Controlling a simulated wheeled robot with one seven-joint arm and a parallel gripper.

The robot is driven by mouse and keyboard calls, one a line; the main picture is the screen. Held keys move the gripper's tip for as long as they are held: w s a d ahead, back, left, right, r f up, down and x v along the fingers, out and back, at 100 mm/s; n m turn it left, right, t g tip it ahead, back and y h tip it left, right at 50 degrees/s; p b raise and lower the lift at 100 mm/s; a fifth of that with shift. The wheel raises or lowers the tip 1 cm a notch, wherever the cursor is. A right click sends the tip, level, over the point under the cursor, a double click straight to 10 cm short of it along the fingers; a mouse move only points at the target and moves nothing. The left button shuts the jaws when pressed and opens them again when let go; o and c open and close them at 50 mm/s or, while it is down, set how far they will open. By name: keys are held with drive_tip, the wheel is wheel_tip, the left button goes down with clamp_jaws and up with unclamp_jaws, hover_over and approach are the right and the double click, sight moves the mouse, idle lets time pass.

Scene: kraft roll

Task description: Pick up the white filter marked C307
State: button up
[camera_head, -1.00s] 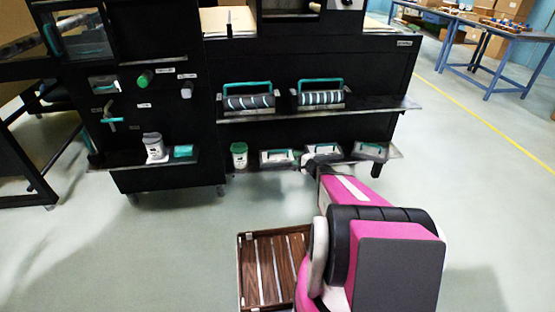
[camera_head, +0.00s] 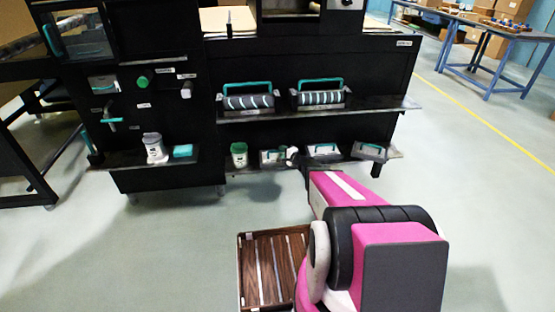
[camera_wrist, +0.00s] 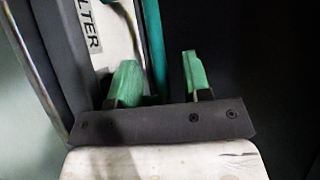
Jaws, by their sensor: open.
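Flat white filters in dark frames with teal handles sit on the lower shelf in the head view: a left one (camera_head: 270,157), a middle one (camera_head: 323,150) and a right one (camera_head: 371,152). My gripper (camera_head: 293,156) is at the right end of the left one and hides part of it. In the wrist view my open gripper (camera_wrist: 160,80) has two green fingertips. A teal handle bar (camera_wrist: 153,40) runs between them. Beside it is a white filter face (camera_wrist: 118,35) with the letters "LTER" showing. The marking C307 is not readable in either view.
A white jar with a green lid (camera_head: 239,154) stands left of the filters. Two striped rolls with teal handles stand on the upper shelf (camera_head: 375,106). A slatted wooden crate (camera_head: 243,270) lies on the floor beside my arm. Open floor is on the right.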

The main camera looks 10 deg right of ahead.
clamp_jaws()
drive_tip(key=shift+s+r, duration=0.1)
